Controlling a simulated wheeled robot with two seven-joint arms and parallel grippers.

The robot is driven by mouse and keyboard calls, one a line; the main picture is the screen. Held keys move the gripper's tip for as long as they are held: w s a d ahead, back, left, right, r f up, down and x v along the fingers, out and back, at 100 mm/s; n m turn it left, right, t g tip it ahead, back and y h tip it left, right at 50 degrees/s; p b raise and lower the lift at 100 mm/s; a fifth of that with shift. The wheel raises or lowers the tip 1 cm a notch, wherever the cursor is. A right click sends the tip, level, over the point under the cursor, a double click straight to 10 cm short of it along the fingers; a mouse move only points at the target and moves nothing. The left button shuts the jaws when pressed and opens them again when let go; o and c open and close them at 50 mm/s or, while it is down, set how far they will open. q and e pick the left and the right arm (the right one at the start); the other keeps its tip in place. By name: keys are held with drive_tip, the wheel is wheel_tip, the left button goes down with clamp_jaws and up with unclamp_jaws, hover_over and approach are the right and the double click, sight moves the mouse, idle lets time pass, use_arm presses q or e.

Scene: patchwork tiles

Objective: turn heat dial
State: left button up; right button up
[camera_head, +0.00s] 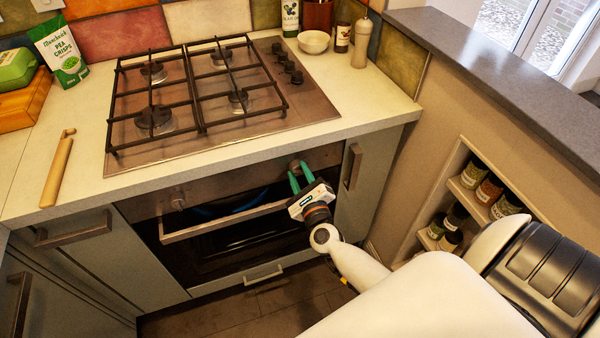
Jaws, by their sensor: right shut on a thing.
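The oven's control panel (235,186) runs under the counter front. The right heat dial (296,165) is a round metal knob near the panel's right end. Another dial (178,203) sits near the panel's left end. My right gripper (299,174) has green fingers and reaches up from the lower right. Its fingers are on either side of the right dial and shut on it. They hide part of the dial, so its pointer cannot be read. My left gripper is not in view.
The gas hob (215,95) with black grates is set in the counter above. A shelf niche with jars (474,172) is to the right. Drawer handles (72,230) project at left.

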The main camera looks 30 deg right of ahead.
drive_tip(key=n+p, duration=0.1)
drive_tip(key=n, duration=0.5)
drive_tip(key=shift+y, duration=0.4)
drive_tip(key=n+p, duration=0.2)
drive_tip(key=n, duration=0.3)
drive_tip(key=shift+n+y, duration=0.3)
drive_tip(key=shift+n, duration=0.1)
drive_tip(key=n+p, duration=0.2)
drive_tip(key=n, duration=0.3)
drive_tip(key=shift+f+n, duration=0.1)
drive_tip(key=shift+n, duration=0.2)
drive_tip(key=n+p, duration=0.2)
drive_tip(key=n, duration=0.2)
drive_tip(key=shift+d+f+n+y, duration=0.1)
drive_tip(key=shift+n+y, duration=0.2)
drive_tip(key=shift+n, duration=0.1)
drive_tip(key=shift+s, duration=0.1)
drive_tip(key=o, duration=1)
drive_tip(key=shift+c, duration=0.2)
drive_tip(key=s+a+b, duration=0.1)
drive_tip(key=s+a, duration=0.1)
drive_tip(key=s, duration=0.9)
drive_tip(key=shift+s, duration=0.35)
